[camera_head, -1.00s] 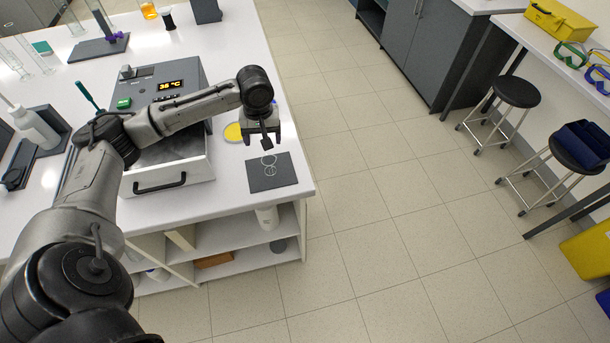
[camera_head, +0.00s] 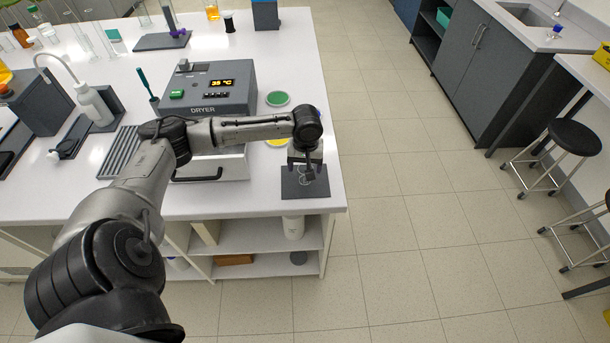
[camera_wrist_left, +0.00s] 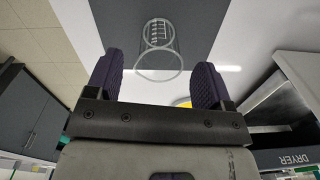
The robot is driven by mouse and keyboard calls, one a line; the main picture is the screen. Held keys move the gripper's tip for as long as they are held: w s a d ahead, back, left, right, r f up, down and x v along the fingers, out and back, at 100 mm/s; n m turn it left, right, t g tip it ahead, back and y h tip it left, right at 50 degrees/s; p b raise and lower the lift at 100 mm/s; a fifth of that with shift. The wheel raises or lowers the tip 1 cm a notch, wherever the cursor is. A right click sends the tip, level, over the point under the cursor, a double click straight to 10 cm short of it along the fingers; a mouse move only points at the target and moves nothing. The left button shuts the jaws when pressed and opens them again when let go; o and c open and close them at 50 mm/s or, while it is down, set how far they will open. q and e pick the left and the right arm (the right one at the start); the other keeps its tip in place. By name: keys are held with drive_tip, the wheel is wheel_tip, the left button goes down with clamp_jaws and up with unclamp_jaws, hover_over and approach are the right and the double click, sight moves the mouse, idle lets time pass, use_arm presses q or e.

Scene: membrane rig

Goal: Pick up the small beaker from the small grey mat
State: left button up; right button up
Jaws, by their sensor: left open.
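The small beaker (camera_head: 306,178) is clear glass and stands on the small grey mat (camera_head: 320,190) at the bench's front right corner. In the left wrist view the beaker (camera_wrist_left: 160,74) shows its round rim and white markings, with the mat (camera_wrist_left: 205,20) behind it. My left gripper (camera_head: 304,166) points down above the mat and partly hides the beaker. In the left wrist view the open left gripper (camera_wrist_left: 158,62) has one dark ridged finger on each side of the beaker, with gaps to both. How far the fingers reach down is unclear. My right gripper is out of view.
The dryer (camera_head: 215,88) with its handled front stands left of the mat, partly behind my arm. A green disc (camera_head: 277,98) and a yellow disc (camera_head: 277,142) lie behind the gripper. A wash bottle (camera_head: 96,106) stands at left. The bench's right edge is close to the mat.

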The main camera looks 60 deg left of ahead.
use_arm(q)
wheel_tip(320, 180, down, 4)
drive_tip(key=shift+f+b, duration=0.15)
drive_tip(key=shift+b, duration=0.2)
drive_tip(key=shift+c, duration=0.2)
drive_tip(key=c, duration=0.9)
drive_tip(key=shift+c, duration=0.2)
